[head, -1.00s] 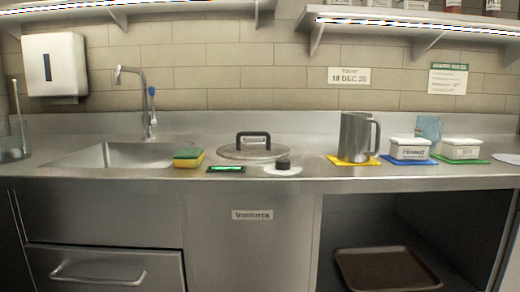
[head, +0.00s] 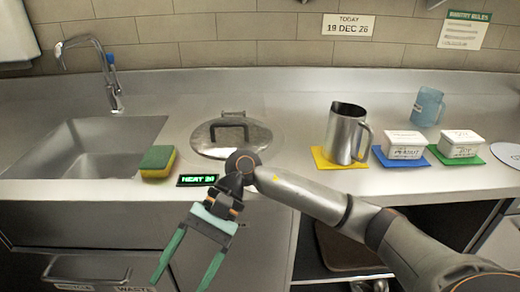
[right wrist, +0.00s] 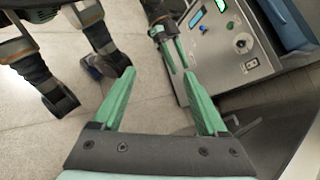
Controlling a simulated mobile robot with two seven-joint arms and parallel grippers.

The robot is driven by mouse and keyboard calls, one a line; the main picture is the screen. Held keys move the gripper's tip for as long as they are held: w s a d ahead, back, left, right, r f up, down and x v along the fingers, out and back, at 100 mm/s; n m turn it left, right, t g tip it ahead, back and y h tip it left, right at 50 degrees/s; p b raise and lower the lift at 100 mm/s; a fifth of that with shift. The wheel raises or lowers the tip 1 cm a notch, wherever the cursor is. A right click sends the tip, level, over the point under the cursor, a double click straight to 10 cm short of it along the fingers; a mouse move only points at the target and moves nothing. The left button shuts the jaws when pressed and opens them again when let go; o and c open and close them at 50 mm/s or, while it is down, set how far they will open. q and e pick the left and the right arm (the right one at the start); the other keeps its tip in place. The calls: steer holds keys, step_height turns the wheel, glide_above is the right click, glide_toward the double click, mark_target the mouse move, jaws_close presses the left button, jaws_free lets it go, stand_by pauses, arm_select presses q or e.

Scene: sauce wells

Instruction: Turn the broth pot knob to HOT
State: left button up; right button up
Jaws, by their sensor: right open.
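The broth pot's round metal lid (head: 208,143) with a black handle sits in the counter (head: 305,187). A small black display (head: 197,180) with green text starting "HEAT" lies in front of it. The black knob on its white dial is hidden now, apparently behind my right arm. My right gripper (head: 188,275) is open and empty, hanging in front of the counter's front edge, below and apart from the display. Its green fingers are spread in the right wrist view (right wrist: 160,102), over the floor. Another green-fingered gripper, seemingly my left, shows there small (right wrist: 174,55); its opening is unclear.
A sponge (head: 158,161) lies left of the display, beside the sink (head: 62,165). A metal pitcher (head: 344,134) stands on a yellow mat (head: 322,158) to the right. White tubs (head: 405,146) and a blue jug (head: 427,106) stand farther right.

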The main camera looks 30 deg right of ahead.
steer(key=w+d+r+n+t+h+p, duration=0.2)
steer(key=w+d+r+h+p, duration=0.3)
steer(key=d+r, duration=0.55)
steer(key=w+d+r+n+t+h+p, duration=0.25)
steer(key=w+d+r+h, duration=0.35)
steer(key=d, duration=0.8)
arm_select(q)
steer(key=s+f+n+g+y, duration=0.1)
steer(key=s+f+g, duration=0.4)
steer(key=s, duration=0.2)
steer(key=shift+s+a+n, duration=0.25)
steer(key=shift+a+n, duration=0.05)
arm_select(e)
steer(key=shift+y, duration=0.5)
steer(key=f, duration=0.3)
steer(key=w+f, duration=0.1)
steer(key=f, duration=0.7)
steer(key=shift+w+a+f, duration=0.15)
steer(key=shift+w+a, duration=0.1)
steer(key=shift+a, duration=0.15)
jaws_close()
